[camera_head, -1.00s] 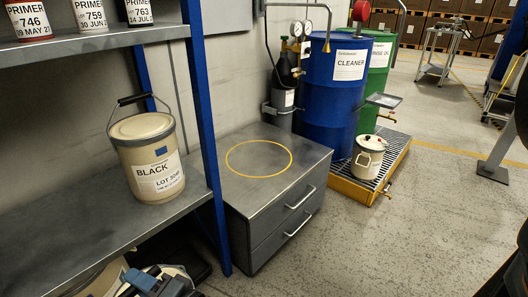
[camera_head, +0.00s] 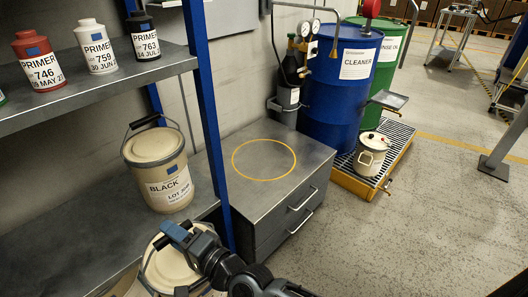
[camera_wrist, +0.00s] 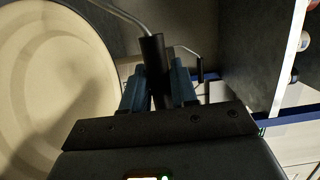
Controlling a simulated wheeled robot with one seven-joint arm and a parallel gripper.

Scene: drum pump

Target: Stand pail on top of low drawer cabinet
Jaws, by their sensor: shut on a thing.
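A cream pail (camera_head: 172,268) with a pale lid is low in the head view, in front of the shelf; its lower part is out of frame. In the wrist view its lid (camera_wrist: 50,90) fills the left side. My gripper (camera_head: 178,236) is shut on the pail's dark handle grip. The wrist view shows the blue fingers (camera_wrist: 158,88) on both sides of that grip. The low grey drawer cabinet (camera_head: 312,166) stands right of the shelf and beyond my gripper. Its top is bare apart from a yellow ring (camera_head: 264,179) marked on it.
A pail labelled BLACK (camera_head: 160,170) stands on the shelf (camera_head: 108,228) behind the held pail. A blue shelf post (camera_head: 212,125) rises between shelf and cabinet. A gas cylinder (camera_head: 288,97), blue drum (camera_head: 340,95) and small cream pail (camera_head: 369,157) are beyond.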

